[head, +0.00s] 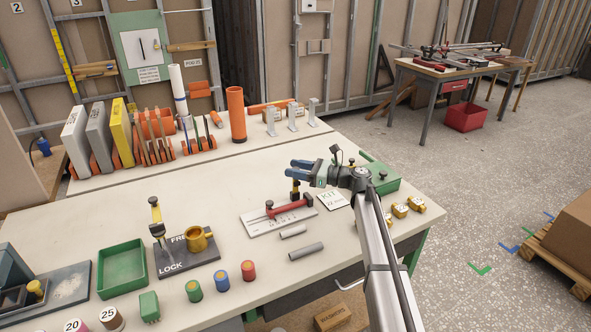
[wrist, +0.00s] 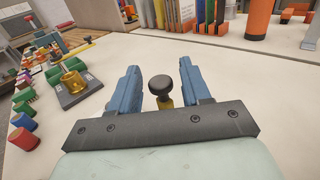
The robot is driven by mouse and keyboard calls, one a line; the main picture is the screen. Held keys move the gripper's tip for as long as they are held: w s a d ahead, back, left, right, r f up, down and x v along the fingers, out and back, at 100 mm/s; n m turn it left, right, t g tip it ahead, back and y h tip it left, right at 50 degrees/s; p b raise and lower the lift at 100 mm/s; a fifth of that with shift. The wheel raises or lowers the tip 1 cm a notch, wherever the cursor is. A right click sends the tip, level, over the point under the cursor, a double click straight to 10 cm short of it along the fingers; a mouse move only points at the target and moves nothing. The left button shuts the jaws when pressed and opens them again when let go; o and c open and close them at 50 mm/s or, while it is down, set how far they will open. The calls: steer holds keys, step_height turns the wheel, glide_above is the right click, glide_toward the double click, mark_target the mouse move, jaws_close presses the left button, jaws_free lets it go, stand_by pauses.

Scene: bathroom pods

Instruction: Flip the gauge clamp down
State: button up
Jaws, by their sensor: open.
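The gauge (head: 278,217) is a white plate with scale marks and a red bar (head: 290,208) on it, on the near bench. A short yellow lever (head: 295,190) with a black end stands up at the right part of the bar; I take it as the clamp. My gripper (head: 298,170), with blue fingers, is open above it, fingers pointing left. In the wrist view, a black knob (wrist: 161,85) on a yellow stem shows between the spread fingers of my gripper (wrist: 158,68), with gaps on both sides. The gauge plate is hidden there.
A FREE/LOCK board (head: 187,257) with a brass cup (head: 196,239) and an upright yellow-handled lever (head: 156,216) stands to the left. Grey rods (head: 306,251) lie in front of the gauge. A KIT card (head: 334,200) and green tray (head: 380,176) are right of it.

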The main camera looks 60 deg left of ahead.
steer(key=shift+s+a, duration=0.15)
jaws_close()
stand_by(0.4)
